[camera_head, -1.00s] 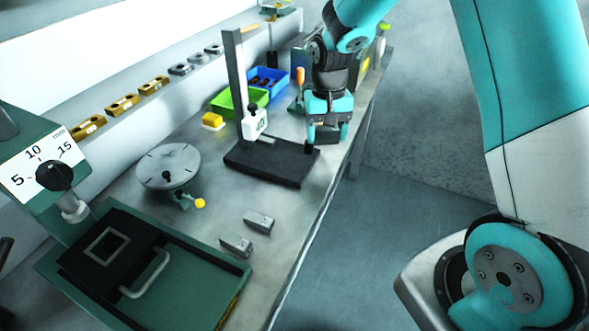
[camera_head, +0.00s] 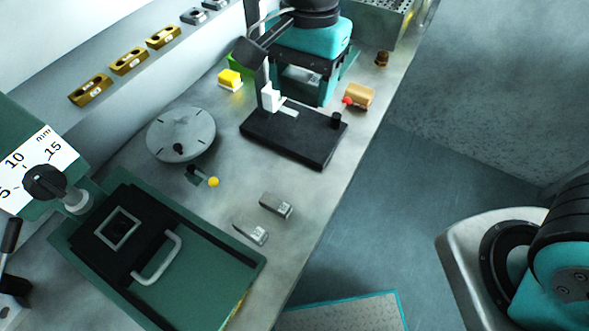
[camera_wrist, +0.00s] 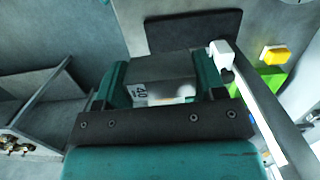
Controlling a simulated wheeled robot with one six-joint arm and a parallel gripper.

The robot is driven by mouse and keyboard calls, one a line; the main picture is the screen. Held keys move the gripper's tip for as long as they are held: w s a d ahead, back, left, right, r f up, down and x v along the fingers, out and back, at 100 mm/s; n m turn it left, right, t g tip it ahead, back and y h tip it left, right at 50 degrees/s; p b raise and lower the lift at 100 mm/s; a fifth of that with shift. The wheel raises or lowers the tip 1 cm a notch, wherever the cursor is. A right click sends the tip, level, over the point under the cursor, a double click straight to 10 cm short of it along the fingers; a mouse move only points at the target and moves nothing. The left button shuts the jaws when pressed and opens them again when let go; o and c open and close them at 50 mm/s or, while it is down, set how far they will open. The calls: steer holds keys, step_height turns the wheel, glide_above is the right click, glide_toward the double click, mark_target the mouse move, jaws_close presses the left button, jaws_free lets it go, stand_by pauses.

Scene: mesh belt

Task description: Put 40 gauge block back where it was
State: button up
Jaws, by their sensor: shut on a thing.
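My gripper (camera_head: 303,84) is shut on the 40 gauge block (camera_wrist: 163,82), a grey block with a white label reading 40. In the wrist view the block sits between the two teal fingers. The block shows only in part there, between the fingers. I cannot tell whether the block touches anything below. Two other small grey blocks, (camera_head: 277,205) and (camera_head: 250,231), lie on the bench, their marks unreadable.
The gauge stand's upright (camera_wrist: 252,98) is close to the gripper. Gold blocks (camera_head: 128,61) line the back ledge. The front edge borders open floor.

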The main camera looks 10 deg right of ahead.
steer(key=s+a, duration=0.1)
steer(key=p, duration=0.2)
glide_toward(294, 177)
steer(key=f, duration=0.4)
steer(key=s+f, duration=0.1)
steer(key=f, duration=0.1)
steer(key=shift+a+f, duration=0.25)
steer(key=shift+f, duration=0.1)
steer(key=shift+f, duration=0.15)
steer(key=o, duration=1.3)
steer(key=shift+w, duration=0.1)
